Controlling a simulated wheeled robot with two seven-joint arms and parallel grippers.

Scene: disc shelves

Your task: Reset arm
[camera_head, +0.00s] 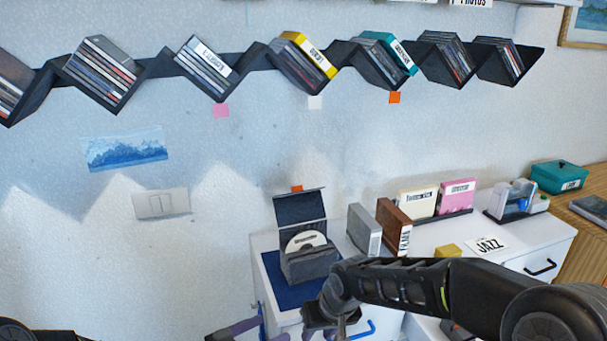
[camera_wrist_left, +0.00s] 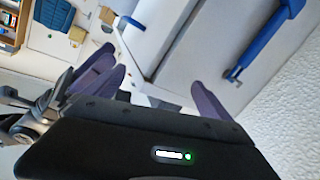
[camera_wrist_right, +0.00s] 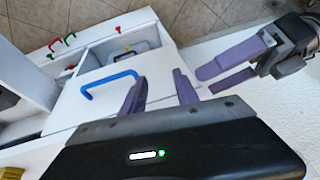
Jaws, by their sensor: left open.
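My right arm reaches in from the right in the head view, and its dark wrist and gripper (camera_head: 333,322) hang in front of the white cabinet. Its purple fingers (camera_wrist_right: 160,90) stand apart and empty in the right wrist view. My left gripper (camera_head: 238,329) shows only partly at the bottom of the head view, left of the right one. Its fingers are apart and empty, and it also shows in the right wrist view (camera_wrist_right: 228,68). The two grippers are close together but apart, near the blue-handled drawer front (camera_wrist_right: 115,95).
The white cabinet top (camera_head: 440,232) holds an open disc player (camera_head: 308,262) on a blue mat (camera_head: 275,272), disc cases and a JAZZ label (camera_head: 487,245). A zigzag disc shelf (camera_head: 150,66) hangs on the wall. An open drawer (camera_wrist_right: 125,50) is beyond the blue handle.

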